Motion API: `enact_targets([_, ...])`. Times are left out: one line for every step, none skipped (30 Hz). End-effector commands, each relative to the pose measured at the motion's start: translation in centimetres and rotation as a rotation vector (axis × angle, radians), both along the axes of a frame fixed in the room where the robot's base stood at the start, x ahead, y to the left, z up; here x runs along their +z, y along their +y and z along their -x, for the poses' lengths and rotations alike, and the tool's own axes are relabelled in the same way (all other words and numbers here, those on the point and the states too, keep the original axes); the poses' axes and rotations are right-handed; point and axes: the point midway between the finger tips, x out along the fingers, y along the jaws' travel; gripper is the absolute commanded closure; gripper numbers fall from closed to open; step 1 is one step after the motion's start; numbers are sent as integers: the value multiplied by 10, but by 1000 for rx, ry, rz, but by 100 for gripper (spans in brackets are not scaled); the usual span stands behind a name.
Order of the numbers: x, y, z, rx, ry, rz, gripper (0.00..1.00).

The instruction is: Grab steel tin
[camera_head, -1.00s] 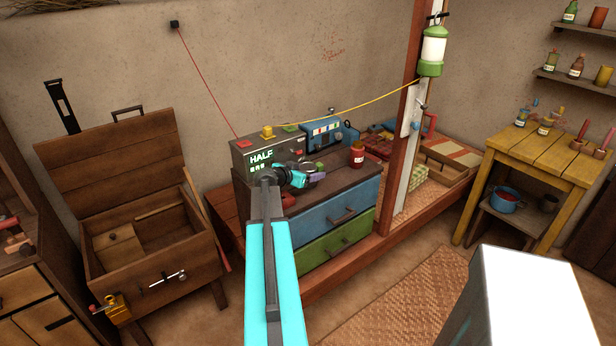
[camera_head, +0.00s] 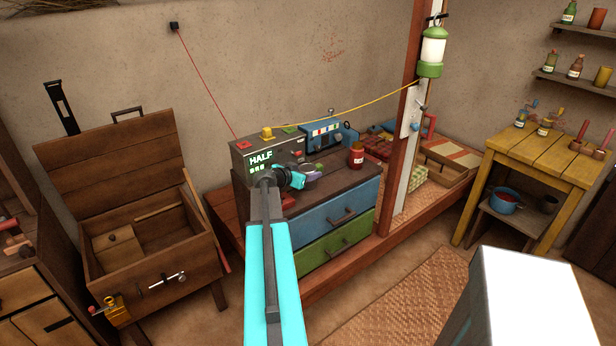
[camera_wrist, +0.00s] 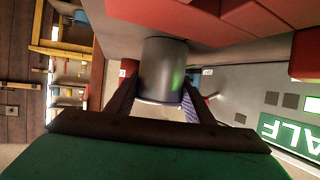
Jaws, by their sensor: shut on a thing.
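The steel tin (camera_wrist: 163,68) is a plain grey cylinder with a soft sheen in the wrist view. It stands between the two dark fingers of my gripper (camera_wrist: 160,82), which are shut on it. In the head view my gripper (camera_head: 309,174) is low over the dark top of the drawer chest, just right of the grey box with the HALF display. My turquoise wrist and arm hide part of it there, and the tin is too small and covered to make out clearly.
The grey display box (camera_head: 262,160) stands close beside my gripper. A red jar (camera_head: 357,155) is to the right on the chest (camera_head: 340,207). A blue radio-like box (camera_head: 325,132) is behind. A wooden post (camera_head: 402,130) rises at the right. An open wooden chest (camera_head: 150,255) stands left.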

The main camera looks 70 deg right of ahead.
Motion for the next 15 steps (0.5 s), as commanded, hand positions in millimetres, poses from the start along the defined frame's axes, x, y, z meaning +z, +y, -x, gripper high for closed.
enact_targets([0, 0, 0, 0, 0, 0, 75])
enact_targets([1, 0, 0, 0, 0, 0, 75])
enact_targets([1, 0, 0, 0, 0, 1, 75])
enact_targets([2, 0, 0, 0, 0, 1, 75])
enact_targets([3, 0, 0, 1, 0, 1, 75])
enact_targets([4, 0, 0, 1, -1, 1, 75])
enact_targets([5, 0, 0, 1, -1, 1, 75])
enact_targets([6, 0, 0, 1, -1, 1, 75])
enact_targets([9, 0, 0, 1, -1, 2, 75])
enact_targets([10, 0, 0, 1, -1, 1, 75])
enact_targets([12, 0, -1, 1, -1, 1, 75])
enact_targets([15, 0, -1, 1, -1, 1, 75])
enact_targets([18, 0, -1, 0, -2, 3, 75])
enact_targets([20, 0, -1, 0, -2, 3, 75])
enact_targets([23, 0, 0, 0, 0, 2, 75])
